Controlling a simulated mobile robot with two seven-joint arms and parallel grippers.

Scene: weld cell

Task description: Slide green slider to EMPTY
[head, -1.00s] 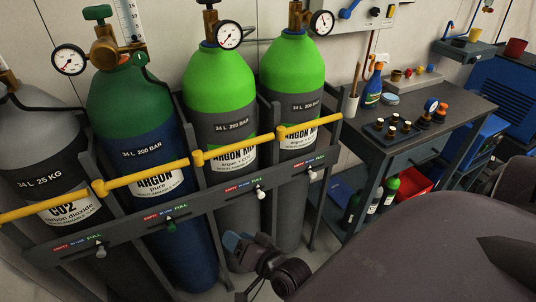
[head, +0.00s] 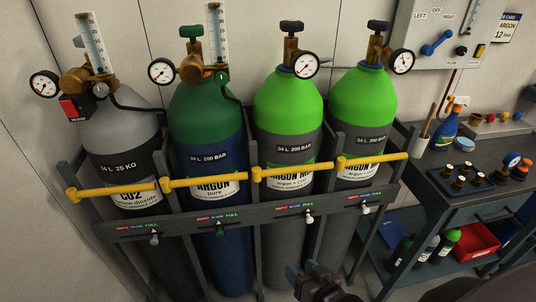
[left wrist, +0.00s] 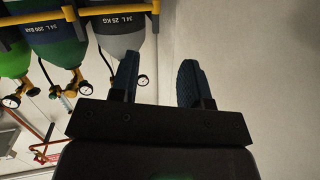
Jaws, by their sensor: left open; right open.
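The green slider (head: 219,230) is a small knob on the dark rack rail (head: 262,216), in front of the green-topped blue argon cylinder (head: 209,150). It stands near the middle of its EMPTY, IN USE and FULL label strip, about under the blue word. My right gripper (head: 301,271) is open and empty at the bottom of the head view, below and right of the slider, apart from it. My left gripper (left wrist: 157,80) shows only in the left wrist view, open and empty, with cylinders behind it; the slider cannot be made out there.
Similar sliders sit on the rail: a grey one (head: 154,239) to the left and white ones (head: 309,217) to the right. Yellow bars (head: 210,180) cross the cylinders above the rail. A workbench (head: 450,205) with bottles and a red bin (head: 474,240) stands right.

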